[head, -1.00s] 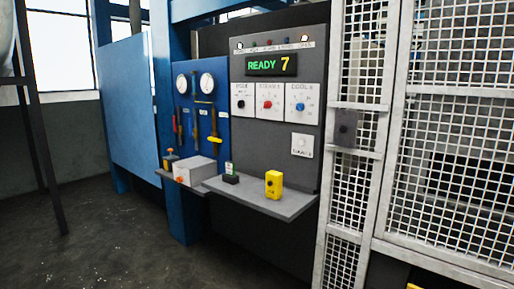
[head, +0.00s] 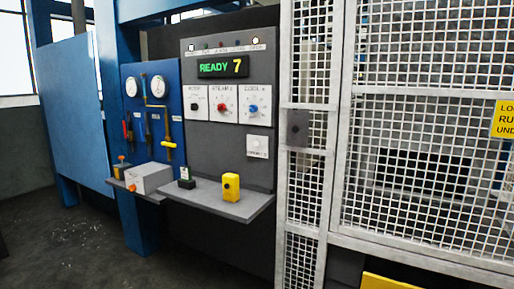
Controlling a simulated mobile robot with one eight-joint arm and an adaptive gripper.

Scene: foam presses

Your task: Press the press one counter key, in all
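The press control panel (head: 205,125) is a dark grey upright board. Its display (head: 222,67) reads READY in green and 7 in yellow. A small white plate with a pale round button (head: 258,145) sits low on the panel's right side; its label is too blurred to read surely, so I cannot confirm it is the counter key. Above it are three white dial plates with a black knob (head: 194,106), a red knob (head: 223,107) and a blue knob (head: 253,108). My gripper is not in view.
A grey shelf (head: 232,206) juts out below the panel, holding a yellow button box (head: 231,187) and a small black item (head: 186,183). A light grey box (head: 148,178) stands left. A white mesh guard (head: 420,150) closes the right.

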